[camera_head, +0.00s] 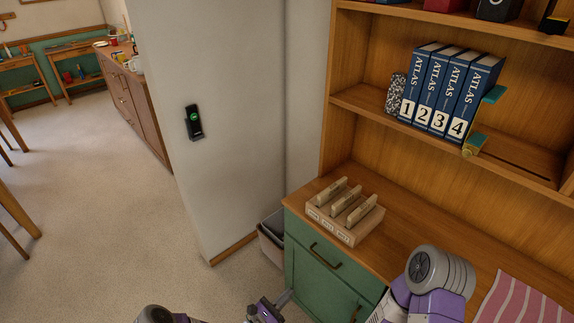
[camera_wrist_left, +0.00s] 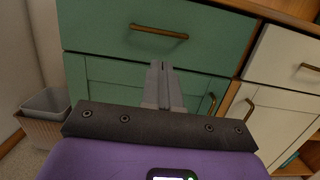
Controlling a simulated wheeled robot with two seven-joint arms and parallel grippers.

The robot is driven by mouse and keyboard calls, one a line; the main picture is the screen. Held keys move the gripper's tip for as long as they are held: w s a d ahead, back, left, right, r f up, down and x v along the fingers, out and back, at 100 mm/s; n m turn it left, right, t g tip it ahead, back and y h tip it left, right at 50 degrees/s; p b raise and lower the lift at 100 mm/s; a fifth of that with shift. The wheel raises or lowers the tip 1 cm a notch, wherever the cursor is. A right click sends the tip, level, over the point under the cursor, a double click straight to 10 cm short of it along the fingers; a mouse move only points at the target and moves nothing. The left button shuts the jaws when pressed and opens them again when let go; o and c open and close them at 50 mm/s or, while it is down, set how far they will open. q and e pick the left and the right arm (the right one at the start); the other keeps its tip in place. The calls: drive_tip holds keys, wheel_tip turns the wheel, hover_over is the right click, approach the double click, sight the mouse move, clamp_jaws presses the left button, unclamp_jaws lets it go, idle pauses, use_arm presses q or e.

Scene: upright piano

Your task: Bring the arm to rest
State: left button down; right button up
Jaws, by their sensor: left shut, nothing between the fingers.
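My left gripper (camera_head: 285,298) is low in the head view, beside the green cabinet (camera_head: 318,278) of the wooden desk. In the left wrist view its two grey fingers (camera_wrist_left: 158,72) are together with nothing between them. They point toward the green drawer front (camera_wrist_left: 150,42) and its brass handle (camera_wrist_left: 158,31). I cannot tell the exact gap to the drawer front. One of my purple and grey arm links shows at the lower right of the head view. My right gripper does not show.
The desk top (camera_head: 410,220) holds a wooden rack (camera_head: 345,236) with upright pieces. Several blue atlases (camera_head: 437,88) stand on the shelf above. A bin (camera_head: 270,240) stands between the wall and the desk; it also shows in the left wrist view (camera_wrist_left: 44,104). Open floor (camera_head: 90,190) lies left.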

use_arm(q)
drive_tip(key=s+d+m+g+h, duration=0.2)
drive_tip(key=s+d+m+g, duration=0.3)
drive_tip(key=s+m+g, duration=0.55)
drive_tip(key=s+a+f+m+g+y, duration=0.2)
drive_tip(key=s+g, duration=0.1)
drive_tip(key=s, duration=0.2)
drive_tip(key=s+a+f+m+g+y, duration=0.2)
drive_tip(key=s+g+y, duration=0.1)
drive_tip(key=s, duration=0.3)
drive_tip(key=s+a+r+m+t+y, duration=0.1)
drive_tip(key=a+m+t+y, duration=0.2)
drive_tip(key=a+m+y, duration=0.4)
drive_tip(key=shift+s+a+r+m+y+p, duration=0.15)
drive_tip(key=shift+s+a+m+y+p, duration=0.2)
drive_tip(key=shift+a+m, duration=1.35)
drive_tip(key=shift+s+a+n, duration=0.1)
drive_tip(key=shift+a+n, duration=0.4)
drive_tip(key=shift+n, duration=0.05)
